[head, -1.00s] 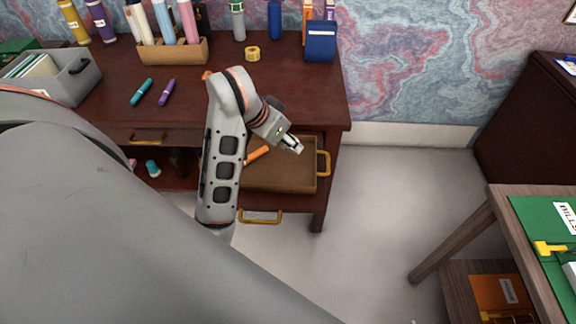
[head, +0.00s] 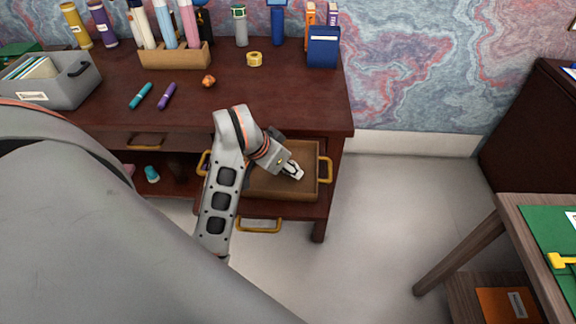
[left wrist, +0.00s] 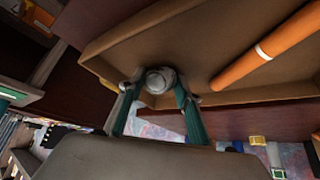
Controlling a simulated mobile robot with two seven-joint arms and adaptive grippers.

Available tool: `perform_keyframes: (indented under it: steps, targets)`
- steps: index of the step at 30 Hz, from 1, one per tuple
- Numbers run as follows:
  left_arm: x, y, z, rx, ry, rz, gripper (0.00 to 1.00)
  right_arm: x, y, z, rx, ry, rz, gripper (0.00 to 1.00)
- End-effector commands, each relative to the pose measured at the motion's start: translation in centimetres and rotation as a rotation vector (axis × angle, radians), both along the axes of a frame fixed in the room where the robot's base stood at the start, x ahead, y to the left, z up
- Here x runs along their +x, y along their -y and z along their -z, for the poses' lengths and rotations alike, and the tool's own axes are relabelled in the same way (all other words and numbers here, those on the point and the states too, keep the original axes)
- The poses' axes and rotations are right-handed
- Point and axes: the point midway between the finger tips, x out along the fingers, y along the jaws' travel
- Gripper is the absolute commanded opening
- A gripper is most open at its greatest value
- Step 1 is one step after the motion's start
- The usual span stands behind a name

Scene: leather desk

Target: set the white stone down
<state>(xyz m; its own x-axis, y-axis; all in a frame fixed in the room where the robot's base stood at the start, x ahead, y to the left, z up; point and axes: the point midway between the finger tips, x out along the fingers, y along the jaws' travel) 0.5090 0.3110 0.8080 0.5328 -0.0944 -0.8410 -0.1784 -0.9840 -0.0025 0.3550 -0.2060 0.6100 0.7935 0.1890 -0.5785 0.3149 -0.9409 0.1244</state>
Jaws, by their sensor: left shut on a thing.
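My left gripper (head: 293,171) is over the brown tray (head: 312,188), which has gold handles and sits at the desk's lower level. In the left wrist view the gripper (left wrist: 160,92) is shut on the white stone (left wrist: 160,76), a pale rounded lump between its two fingertips. The tray (left wrist: 235,28) lies behind the stone in that view; I cannot tell whether the stone touches it. In the head view the stone is too small to separate from the fingertips. My right gripper is not in view.
An orange marker (left wrist: 265,52) lies in the tray beside the stone. The dark desk (head: 280,100) above holds teal (head: 140,95) and purple (head: 167,95) markers, a tape roll (head: 254,59) and a grey bin (head: 60,85). Floor to the right (head: 380,210) is clear.

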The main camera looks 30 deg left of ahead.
Motion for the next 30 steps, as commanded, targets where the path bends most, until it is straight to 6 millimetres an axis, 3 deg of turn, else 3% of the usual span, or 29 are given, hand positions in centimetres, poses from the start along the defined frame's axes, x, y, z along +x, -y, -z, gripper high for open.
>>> perform_keyframes:
  steps: [1, 2, 3, 4, 17, 30]
  targets:
    - [0.0, 0.0, 0.3, -0.002, -0.001, -0.001, 0.1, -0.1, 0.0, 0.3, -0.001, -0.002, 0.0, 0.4]
    - [0.0, 0.0, 0.3, -0.002, -0.001, -0.001, 0.36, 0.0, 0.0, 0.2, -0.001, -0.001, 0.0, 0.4]
    - [0.0, 0.0, 0.2, -0.001, -0.001, -0.002, 0.46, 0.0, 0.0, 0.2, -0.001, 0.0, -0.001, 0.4]
    - [0.0, 0.0, 0.2, 0.0, -0.001, -0.001, 0.5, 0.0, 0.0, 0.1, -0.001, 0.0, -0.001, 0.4]
    - [0.0, -0.1, -0.4, 0.002, 0.0, 0.001, 0.5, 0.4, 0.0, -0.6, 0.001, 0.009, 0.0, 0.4]
    - [-4.4, -0.8, -7.6, 0.001, 0.003, -0.002, 0.5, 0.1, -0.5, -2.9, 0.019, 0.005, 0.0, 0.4]
